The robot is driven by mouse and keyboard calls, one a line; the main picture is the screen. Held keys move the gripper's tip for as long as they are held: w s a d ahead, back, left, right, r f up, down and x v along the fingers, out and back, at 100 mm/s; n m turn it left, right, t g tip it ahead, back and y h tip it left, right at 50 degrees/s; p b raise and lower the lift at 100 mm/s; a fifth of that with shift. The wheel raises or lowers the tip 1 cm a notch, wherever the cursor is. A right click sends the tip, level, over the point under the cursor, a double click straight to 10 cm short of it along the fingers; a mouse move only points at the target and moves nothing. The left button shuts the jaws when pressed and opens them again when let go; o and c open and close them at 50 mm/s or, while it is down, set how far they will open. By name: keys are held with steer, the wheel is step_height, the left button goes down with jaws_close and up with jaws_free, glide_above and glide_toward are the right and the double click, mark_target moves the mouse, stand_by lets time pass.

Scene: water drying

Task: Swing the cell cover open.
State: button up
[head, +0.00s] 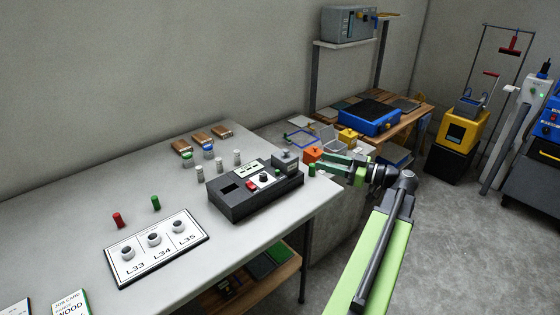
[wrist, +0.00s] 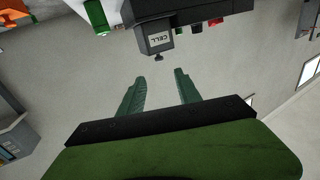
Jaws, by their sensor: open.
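The black moisture meter (head: 252,191) stands on the white bench near its right end. A small grey box with a knob (head: 287,159) sits at its back right corner. In the wrist view a dark grey cover labelled CELL (wrist: 157,39) juts from the meter's black body (wrist: 150,8), with a small knob at its edge. My gripper (head: 328,164) is to the right of the meter, past the bench edge. In the wrist view its two green fingers (wrist: 160,76) are apart and empty, pointing toward the cover with a gap between. The cover's hinge cannot be made out.
An orange block (head: 312,154) lies behind. Several pale vials (head: 219,162) and a labelled rack (head: 155,246) are on the bench left of the meter.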

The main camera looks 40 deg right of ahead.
glide_toward(278, 154)
steer(key=x, duration=0.3)
steer(key=r+x, duration=0.1)
steer(key=x, duration=0.2)
steer(key=r+x, duration=0.1)
steer(key=x, duration=0.3)
steer(key=shift+r, duration=0.1)
jaws_close()
stand_by(1.1)
